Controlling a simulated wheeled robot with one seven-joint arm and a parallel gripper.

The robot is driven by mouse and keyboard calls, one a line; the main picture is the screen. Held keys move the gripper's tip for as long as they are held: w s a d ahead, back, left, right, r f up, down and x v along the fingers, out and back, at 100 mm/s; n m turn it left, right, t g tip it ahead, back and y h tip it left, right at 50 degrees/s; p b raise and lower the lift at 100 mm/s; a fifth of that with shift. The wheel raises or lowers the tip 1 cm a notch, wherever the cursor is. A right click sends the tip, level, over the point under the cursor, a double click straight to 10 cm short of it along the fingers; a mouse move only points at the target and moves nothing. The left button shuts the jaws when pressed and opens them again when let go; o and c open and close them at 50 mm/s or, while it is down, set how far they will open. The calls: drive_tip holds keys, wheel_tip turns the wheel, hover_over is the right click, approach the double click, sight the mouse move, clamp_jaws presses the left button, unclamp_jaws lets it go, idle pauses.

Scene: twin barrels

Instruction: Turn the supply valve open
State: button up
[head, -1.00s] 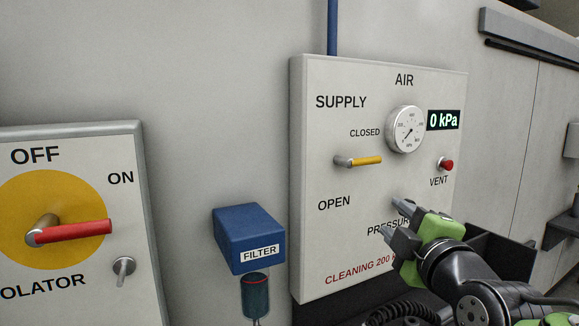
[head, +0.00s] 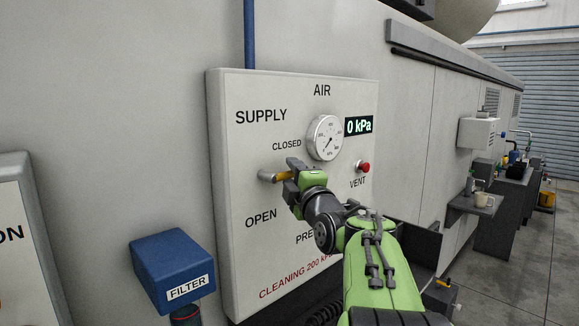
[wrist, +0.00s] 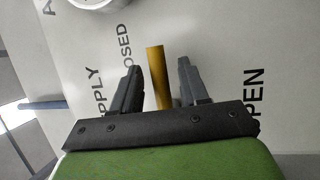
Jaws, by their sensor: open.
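The supply valve (head: 269,177) is a metal hub with a yellow handle on the white AIR panel (head: 233,225), between the words CLOSED and OPEN. The handle points sideways to the right in the head view, towards the CLOSED side. My gripper (head: 292,166) is at the handle and hides its outer end in the head view. In the wrist view the yellow handle (wrist: 158,76) stands between the two open fingers of my gripper (wrist: 157,84), with gaps on both sides. The hub is not clear in the wrist view. The display (head: 359,126) reads 0 kPa.
A round gauge (head: 324,138) sits above right of the valve, and a red vent button (head: 363,167) to its right. A blue filter box (head: 173,266) juts out at lower left. A shelf with a mug (head: 484,201) is along the wall at right.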

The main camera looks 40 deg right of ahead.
drive_tip(key=shift+w+d, duration=0.15)
drive_tip(key=shift+w, duration=0.3)
clamp_jaws()
